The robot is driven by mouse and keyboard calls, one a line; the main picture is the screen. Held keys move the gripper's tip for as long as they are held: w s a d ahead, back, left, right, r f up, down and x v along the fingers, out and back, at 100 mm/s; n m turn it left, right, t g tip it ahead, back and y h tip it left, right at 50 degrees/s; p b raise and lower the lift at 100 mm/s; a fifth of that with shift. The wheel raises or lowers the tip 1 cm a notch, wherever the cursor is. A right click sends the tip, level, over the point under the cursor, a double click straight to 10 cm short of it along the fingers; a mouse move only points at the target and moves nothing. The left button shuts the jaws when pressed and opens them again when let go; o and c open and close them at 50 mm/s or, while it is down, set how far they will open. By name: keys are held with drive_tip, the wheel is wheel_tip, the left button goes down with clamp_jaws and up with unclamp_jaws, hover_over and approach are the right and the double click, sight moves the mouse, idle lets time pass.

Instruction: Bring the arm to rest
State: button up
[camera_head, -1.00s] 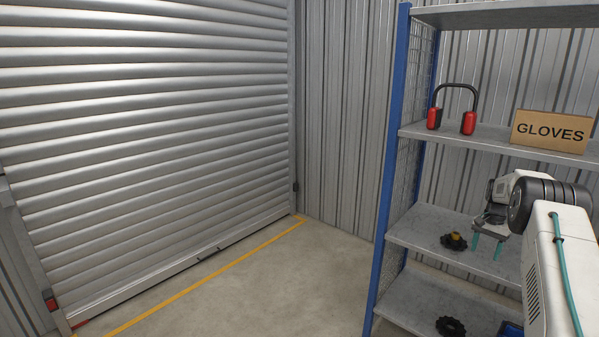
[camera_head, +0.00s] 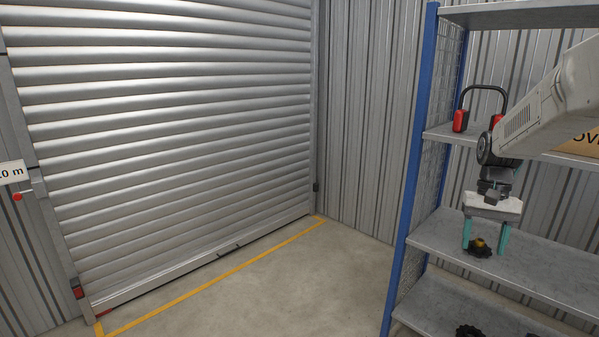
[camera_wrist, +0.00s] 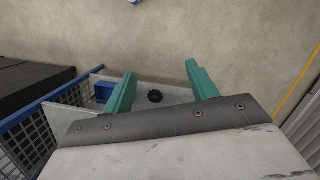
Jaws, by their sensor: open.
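My gripper (camera_head: 485,248) hangs pointing down in the head view, with its two teal fingers spread apart and nothing between them that it holds. In that picture it overlaps the middle shelf and a black knob with a yellowish centre (camera_head: 480,249); their distance in depth is unclear. The wrist view shows the open fingers (camera_wrist: 160,72) from above, with a small black knob (camera_wrist: 155,97) on a grey surface well below them. My white arm comes in from the right and covers part of the upper shelf.
A blue-framed shelf rack (camera_head: 411,170) stands at the right. It holds a red-and-black U-shaped object (camera_head: 460,121), a partly hidden cardboard sign (camera_head: 582,142) and another black knob (camera_head: 468,331) lower down. A blue bin (camera_wrist: 103,92) shows in the wrist view. Open floor (camera_head: 300,285) lies before the shutter (camera_head: 170,130).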

drive_tip(key=s+a+r+n+t, duration=0.1)
drive_tip(key=s+a+r+n, duration=0.2)
drive_tip(key=s+a, duration=0.6)
drive_tip(key=s+a+r+n+t+h, duration=0.1)
drive_tip(key=s+a+r+n+t, duration=0.1)
drive_tip(key=s+a, duration=0.8)
drive_tip(key=shift+s+a+r+n+t, duration=0.35)
drive_tip(key=shift+s+r, duration=0.2)
drive_tip(key=shift+s, duration=3.6)
